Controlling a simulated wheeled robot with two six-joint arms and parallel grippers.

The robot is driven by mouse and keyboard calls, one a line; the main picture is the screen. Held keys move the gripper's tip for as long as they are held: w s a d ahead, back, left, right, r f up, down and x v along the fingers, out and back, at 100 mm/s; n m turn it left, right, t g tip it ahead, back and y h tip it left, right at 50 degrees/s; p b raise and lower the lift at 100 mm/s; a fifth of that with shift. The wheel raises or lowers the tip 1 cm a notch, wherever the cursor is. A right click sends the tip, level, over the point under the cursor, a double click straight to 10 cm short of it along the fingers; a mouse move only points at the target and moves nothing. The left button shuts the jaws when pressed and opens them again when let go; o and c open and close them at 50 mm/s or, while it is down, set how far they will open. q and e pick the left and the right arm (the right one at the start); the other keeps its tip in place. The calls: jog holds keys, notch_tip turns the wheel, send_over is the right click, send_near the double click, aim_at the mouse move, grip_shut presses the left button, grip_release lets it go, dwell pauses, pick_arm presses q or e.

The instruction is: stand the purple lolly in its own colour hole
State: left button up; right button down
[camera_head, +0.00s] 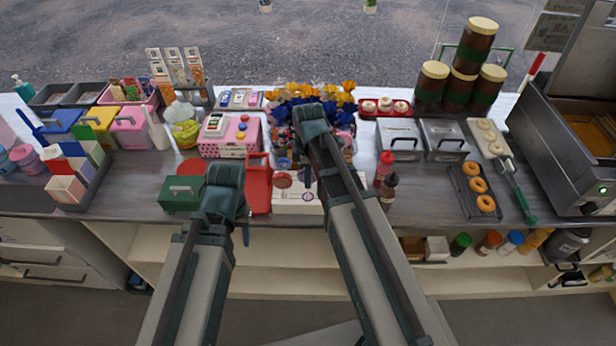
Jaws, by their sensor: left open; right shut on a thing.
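The white lolly stand (290,203) lies at the front middle of the counter, with small coloured marks on its top. A round red lolly (283,180) shows at its left part. My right gripper (303,172) is over the back of the stand, shut on a small dark pinkish-purple piece that looks like the purple lolly (309,177). My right arm hides most of it, and I cannot tell whether it touches the stand. My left gripper (244,228) is open and empty at the counter's front edge, left of the stand; its fingers are mostly hidden.
A red board (258,185) and a green box (180,194) lie left of the stand. Sauce bottles (387,190) stand close to its right. Blue and yellow flower-like sweets (340,100) and a pink box (230,150) are behind. Some counter is bare right of the bottles.

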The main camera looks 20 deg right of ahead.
jog(key=shift+f+b, duration=1.1)
jog(key=shift+f, duration=0.05)
jog(key=shift+c, duration=0.6)
grip_release()
jog(key=shift+r, duration=0.1)
notch_tip(320, 180, up, 9)
jog(key=p, duration=0.9)
